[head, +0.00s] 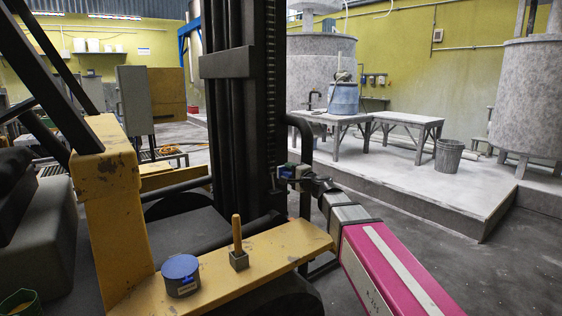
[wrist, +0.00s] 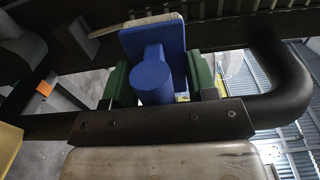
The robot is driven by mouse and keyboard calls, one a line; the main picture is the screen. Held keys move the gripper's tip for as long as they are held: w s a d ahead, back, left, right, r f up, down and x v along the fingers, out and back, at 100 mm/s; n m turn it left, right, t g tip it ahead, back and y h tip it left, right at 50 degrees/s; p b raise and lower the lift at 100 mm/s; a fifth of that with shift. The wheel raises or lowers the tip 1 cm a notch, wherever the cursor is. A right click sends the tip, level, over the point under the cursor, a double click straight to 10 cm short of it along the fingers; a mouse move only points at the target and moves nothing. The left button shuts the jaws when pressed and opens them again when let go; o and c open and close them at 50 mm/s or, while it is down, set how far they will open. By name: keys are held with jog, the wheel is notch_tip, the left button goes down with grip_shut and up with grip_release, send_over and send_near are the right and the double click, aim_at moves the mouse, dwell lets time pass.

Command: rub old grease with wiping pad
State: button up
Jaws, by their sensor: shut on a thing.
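My gripper (head: 290,176) is at the dark mast of a yellow truck, right of its uprights. In the wrist view its green fingers (wrist: 160,82) are shut on the blue handle of the wiping pad (wrist: 152,38). The pad has a blue backing plate and a pale edge along its far side. It is close to a dark beam; I cannot tell whether it touches. In the head view only a small blue part of the pad (head: 289,170) shows. I cannot make out the old grease on the dark metal.
A dark bent bar (wrist: 280,75) curves close to my gripper's right in the wrist view. The mast (head: 230,110) blocks the middle.

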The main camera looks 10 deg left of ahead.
aim_at(272, 131)
jog(key=shift+w+a, duration=0.1)
jog(key=shift+x, duration=3.25)
jog(key=shift+x, duration=1)
jog(key=shift+r, duration=0.1)
jog(key=shift+r, duration=1.75)
jog(key=shift+w+r, duration=0.1)
jog(key=shift+r, duration=5.35)
